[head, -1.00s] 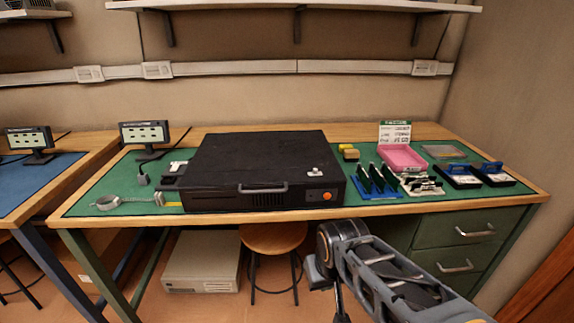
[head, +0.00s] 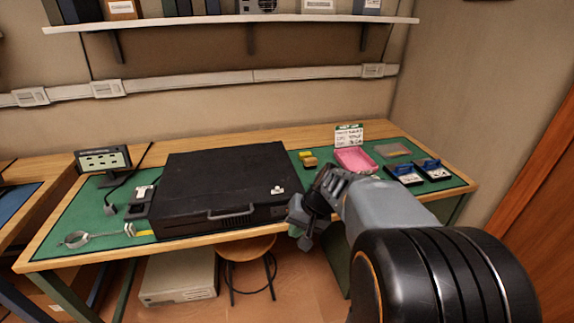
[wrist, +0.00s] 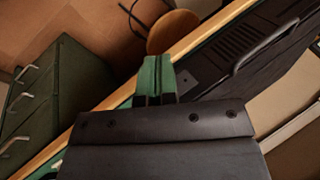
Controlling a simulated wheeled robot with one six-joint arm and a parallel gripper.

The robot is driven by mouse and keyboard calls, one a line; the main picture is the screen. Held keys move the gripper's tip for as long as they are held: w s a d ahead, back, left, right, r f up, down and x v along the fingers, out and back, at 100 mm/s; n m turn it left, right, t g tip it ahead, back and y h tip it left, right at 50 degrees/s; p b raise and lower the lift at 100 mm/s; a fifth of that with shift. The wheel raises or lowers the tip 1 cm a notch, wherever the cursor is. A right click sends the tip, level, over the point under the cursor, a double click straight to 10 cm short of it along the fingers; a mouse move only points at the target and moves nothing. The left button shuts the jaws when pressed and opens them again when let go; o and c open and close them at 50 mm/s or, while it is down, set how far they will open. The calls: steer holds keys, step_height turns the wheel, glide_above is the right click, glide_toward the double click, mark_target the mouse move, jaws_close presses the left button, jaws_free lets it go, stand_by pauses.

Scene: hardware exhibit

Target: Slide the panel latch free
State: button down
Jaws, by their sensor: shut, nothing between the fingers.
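A flat black case (head: 225,180) lies on the green mat, with a grey handle (head: 231,212) on its front face. A small white piece (head: 277,189) sits on the top panel near its front right corner; it may be the latch, but it is too small to tell. My gripper (head: 303,217) is off the case's front right corner, apart from the white piece. In the wrist view my gripper (wrist: 156,82) is shut and empty, beside the case's vented front (wrist: 238,42). The white piece does not show there.
A pink tray (head: 355,160), a sign (head: 349,135) and dark blue-handled items (head: 404,174) stand at the right. A stool (head: 246,249) stands under the bench.

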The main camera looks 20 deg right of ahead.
mark_target(279, 191)
steer(key=w+d+r+m+t+y+p, duration=0.1)
steer(key=w+d+r+m+t+p, duration=0.3)
steer(key=d, duration=0.7)
step_height(279, 191, up, 5)
steer(key=shift+w+f+m+y+p, duration=0.15)
steer(key=shift+w+m+y+p, duration=0.2)
steer(key=shift+p, duration=0.75)
steer(key=shift+w, duration=0.1)
steer(key=x, duration=0.9)
steer(key=shift+w+a+f, duration=0.2)
steer(key=shift+w, duration=0.1)
steer(key=shift+w+a+p, duration=0.65)
steer(key=shift+w+a, duration=0.3)
steer(key=shift+w, duration=0.15)
steer(key=shift+w+a, duration=0.35)
steer(key=shift+w, duration=0.1)
steer(key=shift+f, duration=0.1)
